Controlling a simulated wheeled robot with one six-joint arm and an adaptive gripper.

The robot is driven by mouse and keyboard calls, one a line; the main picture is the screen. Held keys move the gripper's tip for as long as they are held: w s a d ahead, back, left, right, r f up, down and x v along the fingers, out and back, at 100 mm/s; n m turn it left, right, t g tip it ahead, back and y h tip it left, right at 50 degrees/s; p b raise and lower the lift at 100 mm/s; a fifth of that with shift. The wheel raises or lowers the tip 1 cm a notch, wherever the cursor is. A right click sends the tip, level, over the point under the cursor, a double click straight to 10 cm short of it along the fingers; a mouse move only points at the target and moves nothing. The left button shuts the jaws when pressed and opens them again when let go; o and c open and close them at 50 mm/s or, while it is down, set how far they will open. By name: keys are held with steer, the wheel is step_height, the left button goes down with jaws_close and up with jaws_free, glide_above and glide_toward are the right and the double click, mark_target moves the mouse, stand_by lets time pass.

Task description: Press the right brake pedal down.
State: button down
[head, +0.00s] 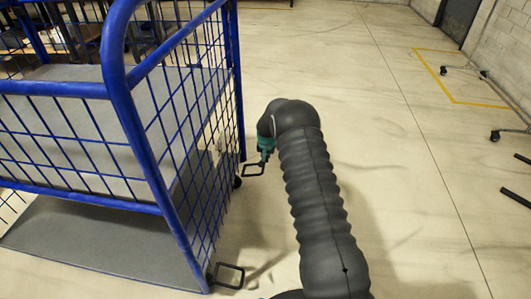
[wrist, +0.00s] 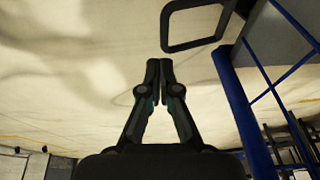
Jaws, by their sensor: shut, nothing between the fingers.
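A blue wire cart stands at the left of the head view, with two black loop-shaped pedals low on its right side. The near pedal (head: 242,277) is at the cart's bottom front corner. The far pedal (head: 245,174) is near the caster farther back. My gripper (head: 263,160) is close to the far pedal, partly hidden by my arm; contact cannot be told there. In the wrist view my gripper (wrist: 160,64) has its fingertips together and empty. A black pedal loop (wrist: 165,30) shows just beyond the fingertips, with a visible gap.
The cart's blue frame (head: 158,190) and mesh side rise close to the left of my arm. Grey shelves (head: 100,240) fill the cart. The pale floor (head: 400,150) to the right is mostly clear. Black wheeled legs (head: 463,71) stand at the far right near yellow floor lines.

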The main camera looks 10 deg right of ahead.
steer(key=shift+w+a+f, duration=0.15)
steer(key=shift+a+f, duration=0.05)
steer(key=shift+f, duration=1)
steer(key=shift+w+a+f, duration=0.1)
steer(key=shift+a+f, duration=0.05)
steer(key=shift+f, duration=1.05)
steer(key=shift+f, duration=0.1)
